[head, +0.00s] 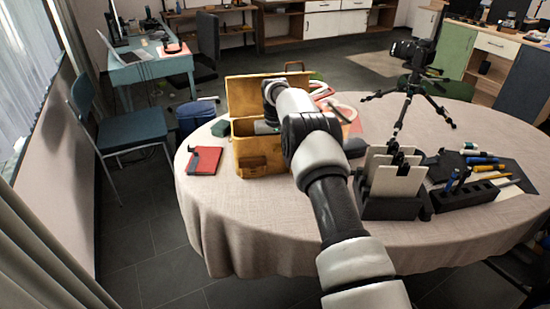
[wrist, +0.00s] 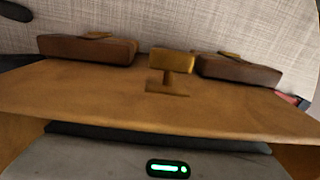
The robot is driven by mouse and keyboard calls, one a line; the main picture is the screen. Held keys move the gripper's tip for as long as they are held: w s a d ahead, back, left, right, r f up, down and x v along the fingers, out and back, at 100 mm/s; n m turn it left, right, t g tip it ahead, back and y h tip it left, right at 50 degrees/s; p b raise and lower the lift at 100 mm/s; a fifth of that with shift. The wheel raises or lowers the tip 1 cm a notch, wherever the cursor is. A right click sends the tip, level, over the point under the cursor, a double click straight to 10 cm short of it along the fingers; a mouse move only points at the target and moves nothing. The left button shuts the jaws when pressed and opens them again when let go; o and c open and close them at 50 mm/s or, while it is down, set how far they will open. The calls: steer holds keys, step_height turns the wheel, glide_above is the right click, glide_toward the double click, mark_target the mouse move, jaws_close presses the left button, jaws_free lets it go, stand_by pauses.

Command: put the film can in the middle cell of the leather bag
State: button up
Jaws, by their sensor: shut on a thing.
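The tan leather bag (head: 262,156) stands on the round table with its lid raised at the back. In the wrist view its front wall (wrist: 100,100) spans the frame, with a clasp (wrist: 172,62) and two brown pockets on it. My gripper (head: 266,127) is down in the bag's opening, behind the front wall; its grey body with a green light shows in the wrist view (wrist: 168,168). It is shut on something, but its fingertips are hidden. The film can is not visible in either view. The bag's cells are hidden by the front wall and my arm.
A red notebook (head: 204,160) and a green box (head: 221,128) lie left of the bag. A dark holder with white cards (head: 395,180), a pen block (head: 468,194) and a tripod with camera (head: 405,98) stand to the right. The tablecloth (head: 245,225) in front is clear.

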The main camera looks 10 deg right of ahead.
steer(key=o, duration=0.8)
steer(key=shift+f, duration=0.1)
steer(key=shift+c, duration=0.2)
